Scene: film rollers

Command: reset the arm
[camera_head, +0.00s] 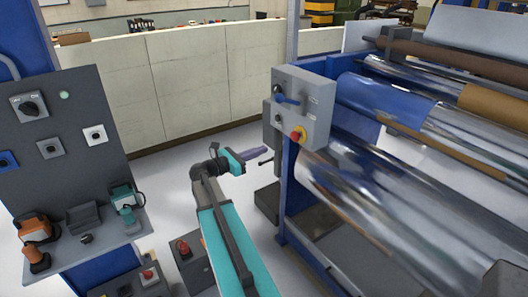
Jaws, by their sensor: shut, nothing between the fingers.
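My arm, teal and grey, reaches up from the bottom middle of the head view. My gripper (266,155) is at its far end, pointing right, and is shut with nothing held. It is small in the picture, in front of the lower left side of the machine's grey control box (303,107). I cannot tell how far apart they are. The box carries a blue lever and a red and yellow button.
Film rollers (390,115) fill the right side. A dark panel with knobs (60,140) and a shelf (90,248) holding orange and teal tools stand at the left. A pale wall (180,85) runs behind. White floor (168,190) lies between panel and machine.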

